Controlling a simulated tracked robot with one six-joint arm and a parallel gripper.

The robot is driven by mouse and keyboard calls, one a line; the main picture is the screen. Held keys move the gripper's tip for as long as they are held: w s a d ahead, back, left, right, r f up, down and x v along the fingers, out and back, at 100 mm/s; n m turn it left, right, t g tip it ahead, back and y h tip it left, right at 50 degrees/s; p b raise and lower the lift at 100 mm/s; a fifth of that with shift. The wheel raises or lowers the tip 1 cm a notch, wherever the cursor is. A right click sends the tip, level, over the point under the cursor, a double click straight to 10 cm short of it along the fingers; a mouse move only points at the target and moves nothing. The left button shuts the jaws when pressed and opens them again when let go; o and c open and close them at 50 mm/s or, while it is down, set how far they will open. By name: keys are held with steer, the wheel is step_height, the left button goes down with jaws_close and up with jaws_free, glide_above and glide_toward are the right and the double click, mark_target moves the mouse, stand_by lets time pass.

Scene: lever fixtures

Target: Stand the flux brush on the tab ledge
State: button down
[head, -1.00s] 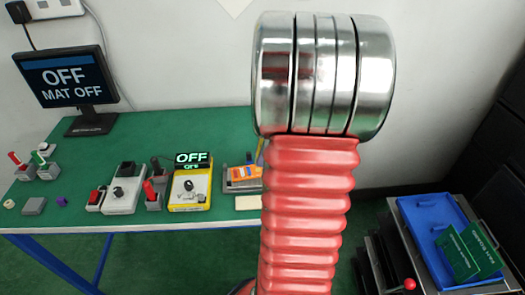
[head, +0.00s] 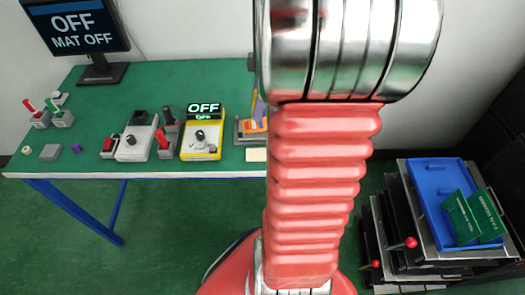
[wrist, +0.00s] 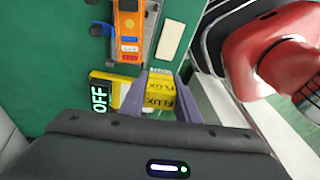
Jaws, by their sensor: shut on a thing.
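I cannot tell for sure which part is the tab ledge. In the head view my red arm hides the gripper and brush.
A yellow box (head: 201,145) with an OFF display stands left of the orange device. A cream block (head: 256,155) lies near the green table's (head: 180,87) front edge. Lever and knob boxes stand further left. A blue tray (head: 432,177) sits on the stack at right.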

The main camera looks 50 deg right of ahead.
steer(key=a+f+h, duration=0.1)
steer(key=a, duration=0.1)
steer(key=s+a+f+m+h, duration=0.1)
steer(key=a+f, duration=0.1)
stand_by(0.3)
steer(key=shift+f, duration=3.1)
steer(key=shift+f, duration=0.1)
steer(key=shift+s+d+f, duration=0.1)
steer(key=shift+f, duration=1.65)
